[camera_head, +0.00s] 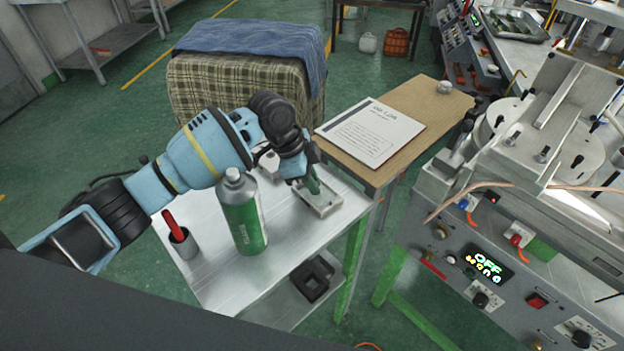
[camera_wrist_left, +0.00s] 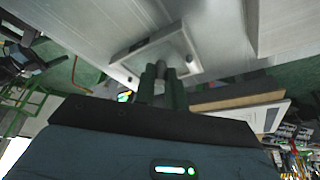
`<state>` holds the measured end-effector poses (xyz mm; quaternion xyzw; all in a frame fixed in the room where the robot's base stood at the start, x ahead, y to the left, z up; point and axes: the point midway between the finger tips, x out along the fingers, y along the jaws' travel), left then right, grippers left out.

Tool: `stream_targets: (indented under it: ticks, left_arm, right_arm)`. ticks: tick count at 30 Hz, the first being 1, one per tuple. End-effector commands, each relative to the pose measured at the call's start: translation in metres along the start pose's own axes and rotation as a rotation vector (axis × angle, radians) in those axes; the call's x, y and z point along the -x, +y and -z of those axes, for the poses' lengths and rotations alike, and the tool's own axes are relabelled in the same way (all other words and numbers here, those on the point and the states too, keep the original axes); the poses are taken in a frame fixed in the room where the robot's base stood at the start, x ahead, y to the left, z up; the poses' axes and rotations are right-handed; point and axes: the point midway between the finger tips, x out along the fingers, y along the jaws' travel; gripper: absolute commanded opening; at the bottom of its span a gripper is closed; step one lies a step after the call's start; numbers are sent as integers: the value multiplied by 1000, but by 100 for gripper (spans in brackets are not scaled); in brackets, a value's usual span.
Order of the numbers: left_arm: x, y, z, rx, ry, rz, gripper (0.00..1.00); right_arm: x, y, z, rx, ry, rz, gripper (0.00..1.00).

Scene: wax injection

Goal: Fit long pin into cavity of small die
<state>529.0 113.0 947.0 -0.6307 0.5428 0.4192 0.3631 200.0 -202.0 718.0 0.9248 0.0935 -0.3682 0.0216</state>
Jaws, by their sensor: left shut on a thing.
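The small die (camera_head: 328,209) is a flat grey metal block lying on the white table near its right corner. My left gripper (camera_head: 313,187) points down just above it, with green fingers shut on the long pin. In the left wrist view the gripper (camera_wrist_left: 161,82) shows its green fingers close together, with the grey tip of the long pin (camera_wrist_left: 161,67) between them, close to the small die (camera_wrist_left: 132,54). I cannot tell whether the pin is inside the cavity; the fingers hide most of it. My right gripper does not show.
A green spray can (camera_head: 243,215) stands close to my left arm, beside a grey cup (camera_head: 184,245) with a red-handled tool. A paper sheet (camera_head: 370,133) lies on a wooden table behind. A control machine (camera_head: 480,260) stands at the right. The table's front is clear.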

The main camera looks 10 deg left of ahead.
Motion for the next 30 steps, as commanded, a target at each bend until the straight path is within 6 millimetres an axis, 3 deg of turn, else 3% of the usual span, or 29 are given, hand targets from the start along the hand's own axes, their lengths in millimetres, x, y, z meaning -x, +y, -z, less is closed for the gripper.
stream_targets:
  ticks: [12,13,18,30]
  left_arm:
    - [-9,2,-3,2,-2,-8,0]
    - [-9,2,-3,2,-2,-9,14]
    - [-10,3,-3,2,-3,-10,36]
    - [-11,4,-4,2,-4,-13,38]
  right_arm:
    - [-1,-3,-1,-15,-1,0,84]
    - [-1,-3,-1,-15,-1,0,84]
    - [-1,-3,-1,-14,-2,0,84]
    - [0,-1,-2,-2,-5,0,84]
